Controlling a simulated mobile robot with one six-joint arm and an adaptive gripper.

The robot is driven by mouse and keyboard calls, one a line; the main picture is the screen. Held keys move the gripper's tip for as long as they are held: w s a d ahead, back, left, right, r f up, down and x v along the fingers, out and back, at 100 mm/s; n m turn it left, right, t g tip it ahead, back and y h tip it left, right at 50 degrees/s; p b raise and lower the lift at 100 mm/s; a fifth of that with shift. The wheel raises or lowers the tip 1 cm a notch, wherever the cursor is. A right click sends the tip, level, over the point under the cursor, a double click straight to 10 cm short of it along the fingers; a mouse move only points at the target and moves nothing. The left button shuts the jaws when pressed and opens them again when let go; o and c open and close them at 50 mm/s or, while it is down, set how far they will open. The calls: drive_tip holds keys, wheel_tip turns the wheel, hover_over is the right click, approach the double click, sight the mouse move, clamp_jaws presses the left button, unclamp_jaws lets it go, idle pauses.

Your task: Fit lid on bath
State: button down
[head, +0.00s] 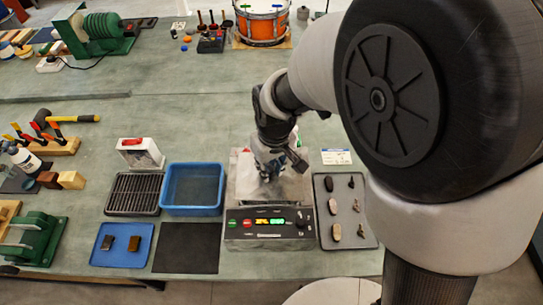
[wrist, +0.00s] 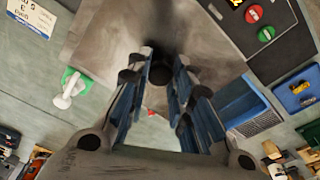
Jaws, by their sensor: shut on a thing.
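The bath (head: 268,222) is a grey box with a dark front panel of lit buttons, standing mid-bench. Part of its panel with a red and a green button shows in the wrist view (wrist: 262,22). My gripper (head: 270,172) is over the top of the bath, pointing down. In the wrist view its fingers (wrist: 162,80) are closed around a small dark knob (wrist: 160,58). The grey metal lid (wrist: 105,38) spreads out around this knob. My gripper hides much of the lid and the bath top, and I cannot tell whether the lid touches the rim.
A blue tub (head: 192,188) and a dark rack (head: 134,193) stand left of the bath. A grey tray (head: 345,211) with several small parts lies close on its right. A dark mat (head: 187,248) and a blue tray (head: 108,252) lie in front left. A white box (head: 140,153) stands behind the rack.

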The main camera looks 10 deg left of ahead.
sight(273, 180)
drive_tip(key=shift+f+b, duration=1.35)
drive_tip(key=shift+f, duration=0.55)
drive_tip(key=shift+f+b, duration=0.35)
drive_tip(key=shift+f, duration=0.1)
drive_tip(key=c, duration=1.3)
unclamp_jaws()
drive_tip(key=shift+c, duration=0.2)
drive_tip(key=shift+r, duration=0.1)
wheel_tip(273, 180, up, 12)
drive_tip(key=s+d, duration=0.1)
drive_tip(key=s+d+r+m+t, duration=0.1)
drive_tip(key=s+d+r+m, duration=0.15)
drive_tip(key=d, duration=0.45)
drive_tip(key=s+d+r+m+t, duration=0.1)
drive_tip(key=s+d+r+m, duration=0.2)
drive_tip(key=d, duration=0.4)
drive_tip(key=s+d+r+m+t+h, duration=0.1)
drive_tip(key=s+d+m, duration=0.1)
drive_tip(key=s+d, duration=0.6)
drive_tip(key=shift+d+r+m+t, duration=0.15)
drive_tip(key=shift+d+m+t, duration=0.15)
drive_tip(key=shift+d+m, duration=0.05)
